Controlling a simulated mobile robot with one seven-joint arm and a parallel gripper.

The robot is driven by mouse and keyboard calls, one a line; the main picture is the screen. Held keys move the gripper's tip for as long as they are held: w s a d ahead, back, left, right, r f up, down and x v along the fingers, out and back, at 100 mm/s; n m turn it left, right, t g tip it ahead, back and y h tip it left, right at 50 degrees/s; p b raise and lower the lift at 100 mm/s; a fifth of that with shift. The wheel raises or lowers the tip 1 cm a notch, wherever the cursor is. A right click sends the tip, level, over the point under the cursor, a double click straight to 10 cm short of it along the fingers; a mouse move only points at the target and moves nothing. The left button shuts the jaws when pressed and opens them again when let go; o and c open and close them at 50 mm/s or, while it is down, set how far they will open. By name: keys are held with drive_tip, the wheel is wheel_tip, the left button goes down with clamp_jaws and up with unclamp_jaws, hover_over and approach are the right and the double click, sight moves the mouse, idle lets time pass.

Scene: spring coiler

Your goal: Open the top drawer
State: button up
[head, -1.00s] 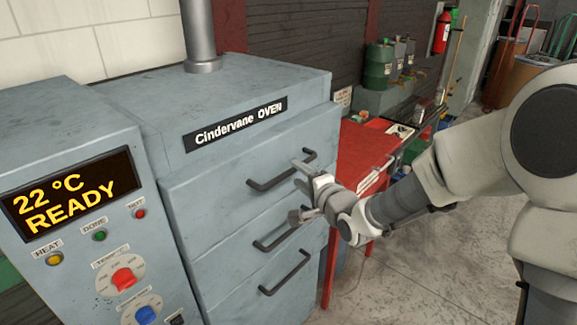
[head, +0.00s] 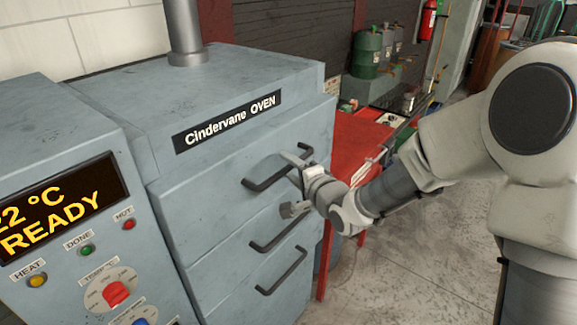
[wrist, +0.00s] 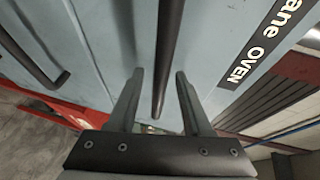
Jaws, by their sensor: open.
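The top drawer (head: 205,190) is the uppermost of three on the grey oven front and looks shut. Its dark bar handle (head: 262,182) is mounted across it; the handle also shows in the wrist view (wrist: 168,50). My gripper (head: 290,183) is open at the right end of this handle. In the wrist view my gripper (wrist: 158,78) has its two fingers apart, with the handle's end between them. I cannot tell whether either finger touches it.
Two lower drawer handles, the middle one (head: 275,238) and the bottom one (head: 282,273), sit below. A control panel (head: 70,210) stands at left. A red table (head: 355,145) is beside the oven at right. Concrete floor (head: 430,250) is clear at right.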

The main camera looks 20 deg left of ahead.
clamp_jaws()
idle(1.4)
